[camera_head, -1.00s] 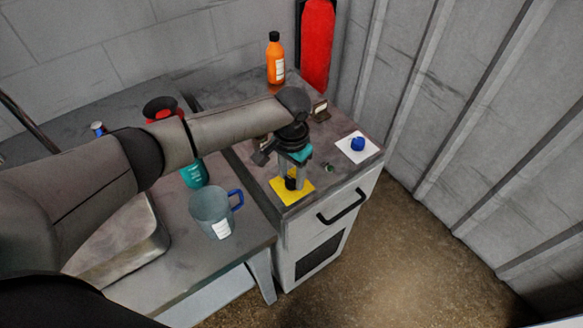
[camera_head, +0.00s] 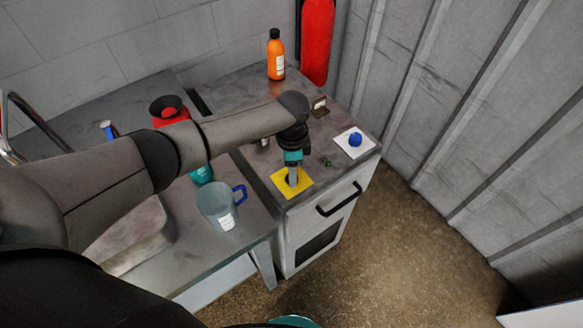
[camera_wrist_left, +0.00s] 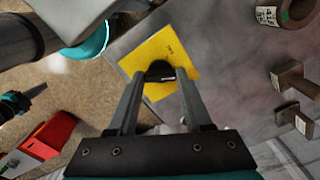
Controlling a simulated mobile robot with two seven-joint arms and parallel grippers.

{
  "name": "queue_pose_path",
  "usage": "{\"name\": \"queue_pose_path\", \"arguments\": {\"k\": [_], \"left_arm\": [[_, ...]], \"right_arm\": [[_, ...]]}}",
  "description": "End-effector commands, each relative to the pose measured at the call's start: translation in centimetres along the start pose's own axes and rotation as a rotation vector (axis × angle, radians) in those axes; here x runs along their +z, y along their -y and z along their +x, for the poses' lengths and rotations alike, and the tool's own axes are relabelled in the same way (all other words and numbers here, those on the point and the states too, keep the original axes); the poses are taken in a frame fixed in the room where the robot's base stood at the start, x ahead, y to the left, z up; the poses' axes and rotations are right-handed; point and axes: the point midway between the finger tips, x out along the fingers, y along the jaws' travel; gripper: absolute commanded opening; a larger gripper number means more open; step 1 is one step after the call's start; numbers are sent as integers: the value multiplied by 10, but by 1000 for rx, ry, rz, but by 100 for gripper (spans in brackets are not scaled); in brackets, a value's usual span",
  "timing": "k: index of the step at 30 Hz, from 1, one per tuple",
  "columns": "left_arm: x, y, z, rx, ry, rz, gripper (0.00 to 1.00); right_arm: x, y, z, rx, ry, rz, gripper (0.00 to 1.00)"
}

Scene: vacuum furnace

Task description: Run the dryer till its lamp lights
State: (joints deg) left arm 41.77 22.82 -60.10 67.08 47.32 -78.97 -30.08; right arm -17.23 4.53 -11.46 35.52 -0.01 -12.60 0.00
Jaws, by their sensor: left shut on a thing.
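The cabinet (camera_head: 318,228) with a dark bar handle stands right of the bench. A yellow plate (camera_head: 306,184) lies on its top near the front edge, with a black knob (camera_wrist_left: 160,69) on it. My left gripper (camera_head: 292,183) points down and is shut on this knob. In the left wrist view its two fingers (camera_wrist_left: 160,78) stand on either side of the knob. A small dark green lamp-like piece (camera_head: 326,162) sits on the top behind the plate; I see no clear glow. What seems to be my right gripper (camera_wrist_left: 18,104) shows small at the wrist view's left edge; its jaws are unclear.
A blue knob (camera_head: 355,139) sits on a white plate (camera_head: 344,151) to the right. An orange bottle (camera_head: 276,56) and a red cylinder (camera_head: 316,42) stand behind. A grey mug (camera_head: 217,207) with a blue handle stands close left. A teal bucket (camera_wrist_left: 88,42) is on the floor.

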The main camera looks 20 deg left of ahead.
Motion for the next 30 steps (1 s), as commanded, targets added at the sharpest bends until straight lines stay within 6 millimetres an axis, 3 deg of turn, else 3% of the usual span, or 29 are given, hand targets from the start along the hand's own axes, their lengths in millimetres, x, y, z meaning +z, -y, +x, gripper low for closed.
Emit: {"name": "queue_pose_path", "arguments": {"k": [17,18,26,30], "left_arm": [[-2,0,-1,-2,-5,41,0],[-2,0,-1,-2,-5,41,51],[-1,0,0,-1,-3,39,80],[-1,0,0,0,-2,38,80]], "right_arm": [[-1,0,-1,0,-1,0,0],[-1,0,-1,0,-1,0,0],[-1,0,-1,1,-1,0,0],[-1,0,-1,1,-1,0,0]]}}
